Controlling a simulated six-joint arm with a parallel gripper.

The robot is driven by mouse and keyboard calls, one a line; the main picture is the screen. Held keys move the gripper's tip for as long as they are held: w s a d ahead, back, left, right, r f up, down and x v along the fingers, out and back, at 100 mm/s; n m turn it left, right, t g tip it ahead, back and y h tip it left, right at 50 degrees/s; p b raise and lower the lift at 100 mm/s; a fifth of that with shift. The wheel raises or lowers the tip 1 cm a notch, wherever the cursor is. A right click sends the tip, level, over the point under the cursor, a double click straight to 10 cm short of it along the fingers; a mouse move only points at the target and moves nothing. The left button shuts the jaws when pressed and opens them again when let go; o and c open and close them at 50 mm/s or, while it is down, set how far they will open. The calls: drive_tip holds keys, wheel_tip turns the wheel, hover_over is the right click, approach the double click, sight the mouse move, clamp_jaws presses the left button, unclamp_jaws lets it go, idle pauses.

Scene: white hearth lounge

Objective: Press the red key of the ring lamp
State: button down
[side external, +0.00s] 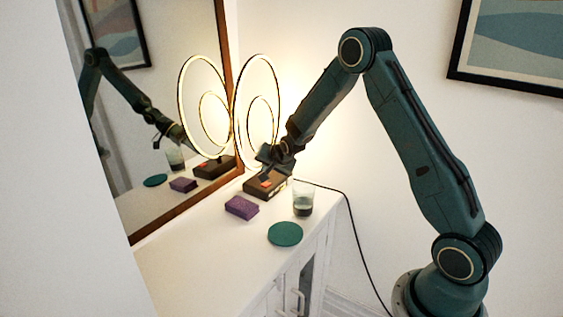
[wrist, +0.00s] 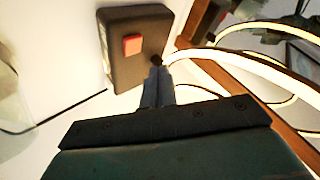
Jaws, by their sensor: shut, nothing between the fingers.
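The ring lamp has two glowing rings (side external: 236,105) standing on a dark brown box base (side external: 258,190) on the white cabinet. Its red key (side external: 265,183) is on top of the base, and the key shows as a red square in the wrist view (wrist: 132,45). The base fills the upper middle of the wrist view (wrist: 125,75). My gripper (side external: 268,168) is shut and empty, close above the base. In the wrist view its fingertips (wrist: 158,68) lie over the base's edge, below and right of the red key. I cannot tell whether they touch the base.
A purple sponge (side external: 242,207), a green round coaster (side external: 285,234) and a glass with dark liquid (side external: 303,200) stand in front of the base. A wood-framed mirror (side external: 228,80) is behind the lamp. A black cord (side external: 345,205) runs right. The cabinet top's near left (side external: 190,260) is clear.

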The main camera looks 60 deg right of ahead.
drive_tip(key=shift+r, duration=1.2)
drive_tip(key=shift+a+r, duration=0.15)
drive_tip(key=shift+r, duration=0.1)
drive_tip(key=s+a+r+n+g+y, duration=0.15)
drive_tip(key=s+a+r+n, duration=0.45)
drive_tip(key=s+a+r, duration=0.8)
drive_tip(key=s+a+r+n, duration=0.1)
drive_tip(key=s+a+n, duration=0.1)
drive_tip(key=s, duration=0.5)
drive_tip(key=s+a+r+n+g+y, duration=0.1)
drive_tip(key=s+n, duration=0.2)
drive_tip(key=s, duration=0.5)
drive_tip(key=s+a+r+n+y, duration=0.1)
drive_tip(key=s+a+n, duration=0.1)
drive_tip(key=s, duration=0.6)
drive_tip(key=shift+a+r+n, duration=0.3)
drive_tip(key=shift+n, duration=0.1)
